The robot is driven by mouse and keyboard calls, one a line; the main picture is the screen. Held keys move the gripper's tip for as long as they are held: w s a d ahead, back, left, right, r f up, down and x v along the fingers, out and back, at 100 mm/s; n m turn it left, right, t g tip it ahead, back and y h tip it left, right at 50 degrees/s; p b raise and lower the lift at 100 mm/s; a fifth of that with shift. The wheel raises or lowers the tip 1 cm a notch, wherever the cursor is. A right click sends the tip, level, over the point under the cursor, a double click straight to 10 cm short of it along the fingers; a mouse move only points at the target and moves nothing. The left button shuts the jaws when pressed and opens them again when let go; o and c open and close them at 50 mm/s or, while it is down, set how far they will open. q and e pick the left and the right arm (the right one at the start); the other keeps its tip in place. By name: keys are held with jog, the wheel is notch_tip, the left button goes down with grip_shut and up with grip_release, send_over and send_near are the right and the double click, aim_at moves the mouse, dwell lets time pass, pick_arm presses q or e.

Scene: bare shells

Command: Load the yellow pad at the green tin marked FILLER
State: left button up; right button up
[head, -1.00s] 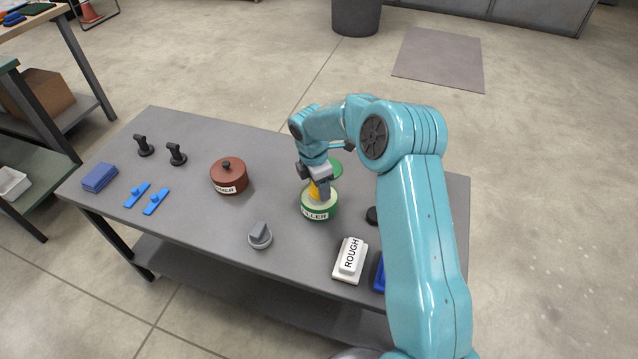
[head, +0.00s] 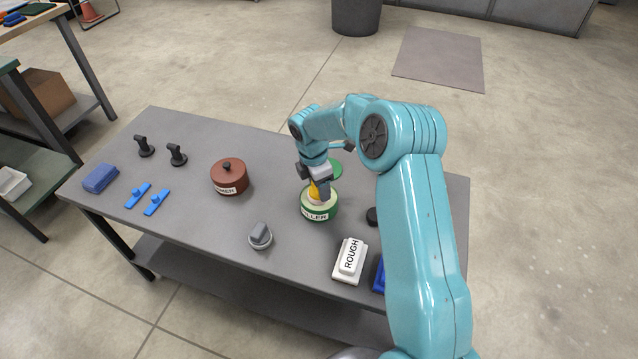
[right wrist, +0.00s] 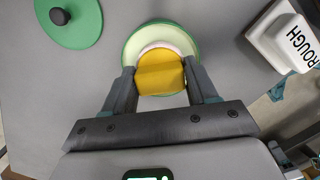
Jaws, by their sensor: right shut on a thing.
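The green tin (head: 318,213) marked FILLER stands open on the grey table, with pale filler inside; its rim also shows in the right wrist view (right wrist: 130,48). My right gripper (head: 319,192) is shut on the yellow pad (right wrist: 160,72), which has a pale underside. The pad is over the tin's mouth, its lower part at or inside the rim. I cannot tell whether it touches the filler. The tin's green lid (right wrist: 72,20) with a dark knob lies on the table beside the tin. My left gripper is not in view.
A brown lidded tin (head: 229,179), a grey knob (head: 260,236), a white block marked ROUGH (head: 350,262), blue flat pieces (head: 145,197), black handles (head: 176,154) and a blue sponge-like block (head: 100,178) stand on the table (head: 205,240).

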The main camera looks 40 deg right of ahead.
jog(key=shift+r+p, duration=2.3)
jog(key=shift+r, duration=1.05)
jog(key=shift+f, duration=0.1)
jog(key=w+a+r+n, duration=0.1)
jog(key=w+a+r, duration=0.1)
jog(key=a, duration=0.5)
jog(key=w+a+r+n, duration=0.1)
jog(key=a+r, duration=0.2)
jog(key=a, duration=0.3)
jog(key=s+a+m, duration=0.3)
jog(key=a+m, duration=0.2)
jog(key=m, duration=0.3)
jog(key=s+a+m+g+y, duration=0.1)
jog(key=s+a+m, duration=0.2)
jog(key=a+m, duration=0.2)
jog(key=m, duration=0.3)
jog(key=shift+s+r, duration=0.25)
